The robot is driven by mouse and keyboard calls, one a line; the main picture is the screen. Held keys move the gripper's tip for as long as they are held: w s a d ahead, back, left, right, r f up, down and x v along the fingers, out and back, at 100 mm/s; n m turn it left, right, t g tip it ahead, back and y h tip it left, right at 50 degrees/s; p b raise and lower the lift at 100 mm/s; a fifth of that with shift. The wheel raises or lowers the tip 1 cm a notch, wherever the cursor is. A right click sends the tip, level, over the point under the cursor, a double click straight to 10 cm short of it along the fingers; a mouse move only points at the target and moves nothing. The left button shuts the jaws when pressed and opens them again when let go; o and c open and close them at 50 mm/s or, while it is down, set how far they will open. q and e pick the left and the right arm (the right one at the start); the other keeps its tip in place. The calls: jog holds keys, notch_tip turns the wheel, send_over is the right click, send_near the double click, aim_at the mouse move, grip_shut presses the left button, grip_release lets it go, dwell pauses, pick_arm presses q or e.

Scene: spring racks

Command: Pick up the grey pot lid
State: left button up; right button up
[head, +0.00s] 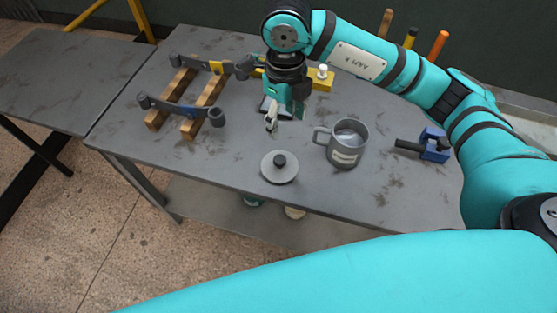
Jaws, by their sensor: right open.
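The grey pot lid (268,172) lies flat on the dark metal table near its front edge, with a black knob on top. My right gripper (272,124) hangs from the teal arm, above and a little behind the lid, apart from it. It points down and is open, with nothing visible between its fingers. My left gripper is not in the picture.
A grey mug (345,150) stands right of the lid. A blue clamp-like tool (434,145) lies farther right. Wooden blocks (193,115) with dark metal bars lie at left. A yellow piece (321,82) sits behind the gripper. The table (225,165) is bare left of the lid.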

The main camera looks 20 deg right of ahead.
jog(key=p, duration=0.3)
send_over(280, 159)
jog(key=f, duration=1.1)
jog(key=shift+s+d+f, duration=0.15)
jog(key=shift+s+d, duration=0.1)
jog(key=shift+s, duration=0.05)
jog(key=f, duration=0.1)
jog(key=f+p, duration=0.1)
jog(key=f, duration=0.2)
jog(key=shift+w+a+f, duration=0.1)
jog(key=shift+w+a, duration=0.2)
jog(key=shift+f, duration=0.55)
grip_shut()
